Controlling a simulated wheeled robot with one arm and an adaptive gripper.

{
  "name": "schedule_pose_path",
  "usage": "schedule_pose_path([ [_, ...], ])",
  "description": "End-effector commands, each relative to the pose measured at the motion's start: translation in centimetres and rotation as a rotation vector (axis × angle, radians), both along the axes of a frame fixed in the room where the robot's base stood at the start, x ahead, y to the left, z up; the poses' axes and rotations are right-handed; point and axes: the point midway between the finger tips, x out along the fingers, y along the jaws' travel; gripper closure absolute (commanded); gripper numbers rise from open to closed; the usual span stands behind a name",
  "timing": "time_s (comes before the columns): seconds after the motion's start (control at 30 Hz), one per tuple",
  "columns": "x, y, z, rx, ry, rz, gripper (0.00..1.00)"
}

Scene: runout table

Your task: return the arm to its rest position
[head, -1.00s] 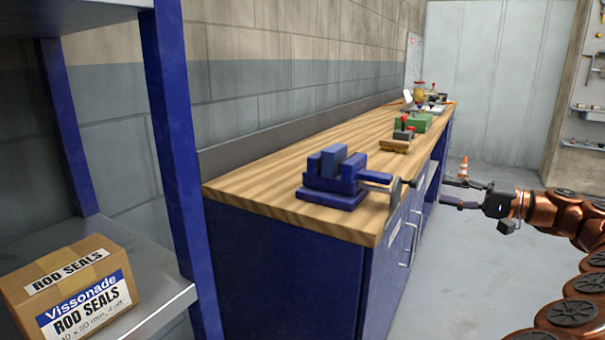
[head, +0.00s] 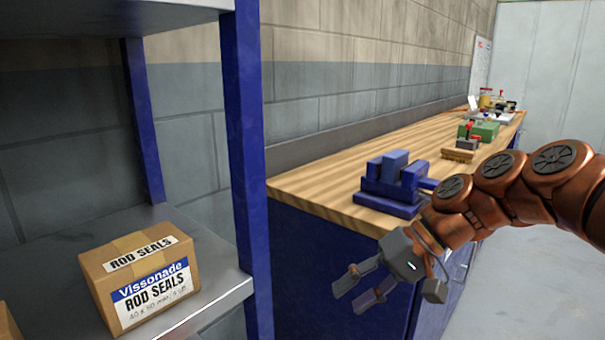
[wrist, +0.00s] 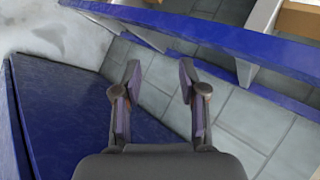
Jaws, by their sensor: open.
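My gripper (head: 362,292) is open and empty in the head view, in front of the blue workbench cabinet (head: 318,262) and below the bench top's near corner. My copper arm reaches in from the right and hides part of the bench. In the wrist view the two fingers of my gripper (wrist: 160,92) stand apart with nothing between them. Beyond them show a grey block surface and blue shelf posts.
A blue shelf rack (head: 246,170) stands at the left, with a cardboard box of rod seals (head: 145,279) on its grey shelf. A blue vise (head: 392,188) sits on the wooden bench top (head: 318,190). A green item (head: 484,131) stands farther back. Open floor (head: 520,290) lies right.

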Motion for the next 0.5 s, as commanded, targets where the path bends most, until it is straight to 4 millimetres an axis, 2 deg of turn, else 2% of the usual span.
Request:
schedule_pose_path([
  [0.03,-1.8,0.5,-1.4,-0.06,0.017,0.022,0.58],
  [0.2,-7.2,0.4,-6.4,-0.27,0.07,0.061,0.58],
  [0.4,-13.2,-2.5,-11.5,-0.504,0.126,0.078,0.58],
  [0.5,-15.4,-4.0,-13.2,-0.586,0.151,0.079,0.58],
])
